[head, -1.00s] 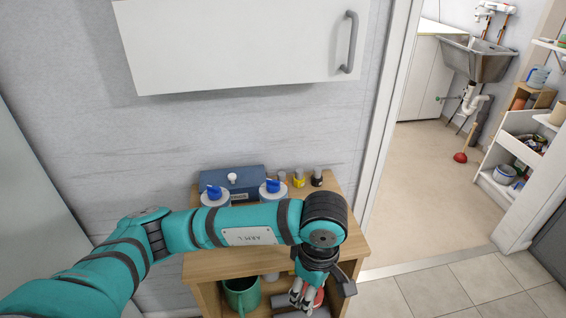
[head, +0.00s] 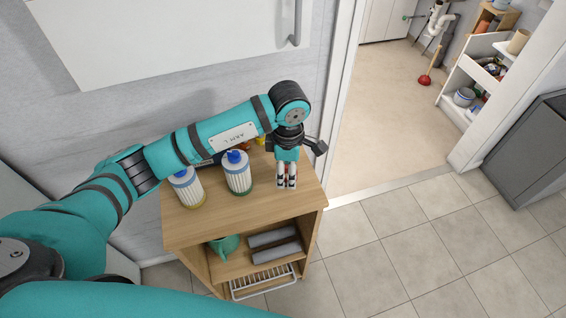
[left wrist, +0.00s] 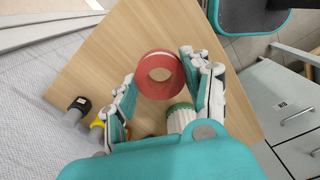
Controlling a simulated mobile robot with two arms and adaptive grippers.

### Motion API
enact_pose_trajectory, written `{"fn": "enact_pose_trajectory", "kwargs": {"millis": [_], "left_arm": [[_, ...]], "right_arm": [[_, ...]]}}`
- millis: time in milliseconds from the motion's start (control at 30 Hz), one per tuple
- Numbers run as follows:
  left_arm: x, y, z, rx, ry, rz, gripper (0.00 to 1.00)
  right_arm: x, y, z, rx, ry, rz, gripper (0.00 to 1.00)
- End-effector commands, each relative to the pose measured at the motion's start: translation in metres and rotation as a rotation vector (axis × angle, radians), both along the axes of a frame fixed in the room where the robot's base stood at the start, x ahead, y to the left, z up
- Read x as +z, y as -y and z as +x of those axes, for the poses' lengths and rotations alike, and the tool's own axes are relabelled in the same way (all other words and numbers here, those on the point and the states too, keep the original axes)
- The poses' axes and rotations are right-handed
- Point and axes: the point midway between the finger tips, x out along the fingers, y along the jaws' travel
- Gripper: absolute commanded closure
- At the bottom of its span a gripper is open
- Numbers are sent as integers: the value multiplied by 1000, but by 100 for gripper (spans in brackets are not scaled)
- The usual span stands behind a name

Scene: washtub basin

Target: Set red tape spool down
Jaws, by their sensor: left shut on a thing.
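The red tape spool (left wrist: 143,82), a ring with a round hole, sits between the fingertips of my left gripper in the left wrist view. My left gripper (head: 287,185) is shut on it, pointing down over the right part of the wooden cabinet top (head: 260,205). In the head view the fingers mostly hide the spool. I cannot tell whether it touches the wood. My right gripper is not in view.
Two white ribbed filters with blue tops (head: 238,176) stand left of my gripper. Small yellow- and black-capped items (left wrist: 81,104) stand near the back. A green mug (head: 224,246) and grey rolls (head: 274,247) lie on the shelf below. The top's front right is clear.

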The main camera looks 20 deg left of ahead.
Motion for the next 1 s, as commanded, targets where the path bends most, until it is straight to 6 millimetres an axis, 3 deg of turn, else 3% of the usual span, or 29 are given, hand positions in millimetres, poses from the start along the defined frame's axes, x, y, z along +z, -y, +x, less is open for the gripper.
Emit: {"fn": "enact_pose_trajectory", "kwargs": {"millis": [100,300,533,933,967,1000], "left_arm": [[0,-7,17,1,-1,-1,68],[-2,-16,33,1,0,-1,68],[-34,-15,32,-1,-3,-3,68],[-43,-15,33,-2,0,-1,68],[-42,-15,33,-2,0,-1,50],[-41,-15,32,-2,0,-1,45]], "right_arm": [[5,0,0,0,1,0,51],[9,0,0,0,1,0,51],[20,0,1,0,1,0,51],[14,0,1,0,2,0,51],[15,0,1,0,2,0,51],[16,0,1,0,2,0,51]]}}
